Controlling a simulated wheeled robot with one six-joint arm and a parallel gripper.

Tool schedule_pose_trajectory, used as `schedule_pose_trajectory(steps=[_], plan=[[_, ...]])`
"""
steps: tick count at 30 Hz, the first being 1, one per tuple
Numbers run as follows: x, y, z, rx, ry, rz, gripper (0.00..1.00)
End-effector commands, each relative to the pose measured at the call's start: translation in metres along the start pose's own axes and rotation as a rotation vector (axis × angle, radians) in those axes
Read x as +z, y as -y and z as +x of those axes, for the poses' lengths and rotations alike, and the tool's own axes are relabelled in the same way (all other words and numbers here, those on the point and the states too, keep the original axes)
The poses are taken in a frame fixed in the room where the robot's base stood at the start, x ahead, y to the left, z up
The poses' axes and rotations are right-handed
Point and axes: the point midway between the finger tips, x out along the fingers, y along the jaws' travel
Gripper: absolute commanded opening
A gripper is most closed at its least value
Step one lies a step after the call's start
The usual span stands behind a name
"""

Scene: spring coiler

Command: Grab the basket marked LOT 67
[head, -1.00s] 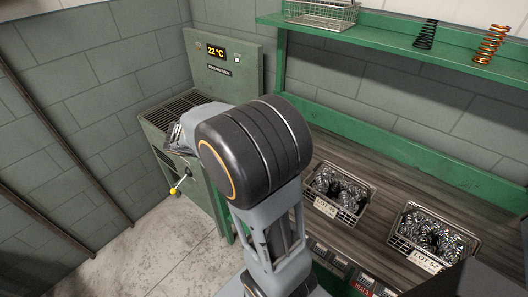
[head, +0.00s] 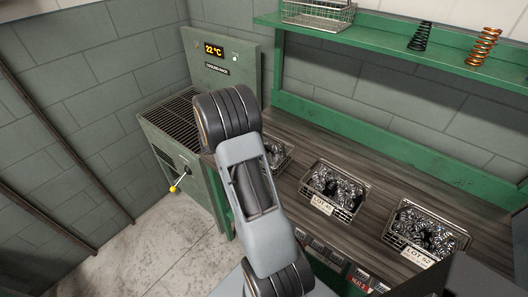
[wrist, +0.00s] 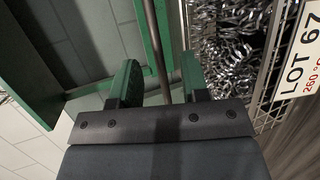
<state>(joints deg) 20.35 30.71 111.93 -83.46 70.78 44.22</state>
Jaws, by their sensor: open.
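In the wrist view, a wire basket (wrist: 262,85) full of shiny metal coils stands at the right. Its white label (wrist: 303,58) reads LOT 67, with 260 °C in red. My gripper (wrist: 160,68) is open, with its two green fingers left of the basket's coils. A thin dark bar runs between the fingers; I cannot tell what it belongs to. In the head view my arm hides the gripper. A basket (head: 281,157) shows partly behind the arm, its label hidden, so I cannot confirm there that it is LOT 67.
A basket with a partly legible label (head: 350,202) and the LOT 52 basket (head: 438,228) stand on the dark bench. An empty wire basket (head: 318,14) and two springs stand on the green shelf (head: 385,45). The cooling rack (head: 170,115) is at the left; its display reads 22 °C.

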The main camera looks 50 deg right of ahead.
Motion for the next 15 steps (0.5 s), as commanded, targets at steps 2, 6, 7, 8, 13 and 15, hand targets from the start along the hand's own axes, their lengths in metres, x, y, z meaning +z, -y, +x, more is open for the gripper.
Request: schedule_pose_trajectory(steps=[2, 6, 7, 8, 13, 15], plan=[[0.0, 0.0, 0.003, -0.001, 0.0, 0.0, 0.42], [0.0, -0.003, 0.016, -0.002, 0.003, -0.001, 0.42], [0.0, -0.003, 0.02, -0.002, 0.003, -0.001, 0.42], [-0.001, -0.004, 0.024, -0.001, 0.003, -0.001, 0.42], [-0.002, -0.002, 0.045, -0.001, 0.002, 0.0, 0.42], [-0.002, -0.002, 0.05, -0.001, 0.0, 0.0, 0.42]])
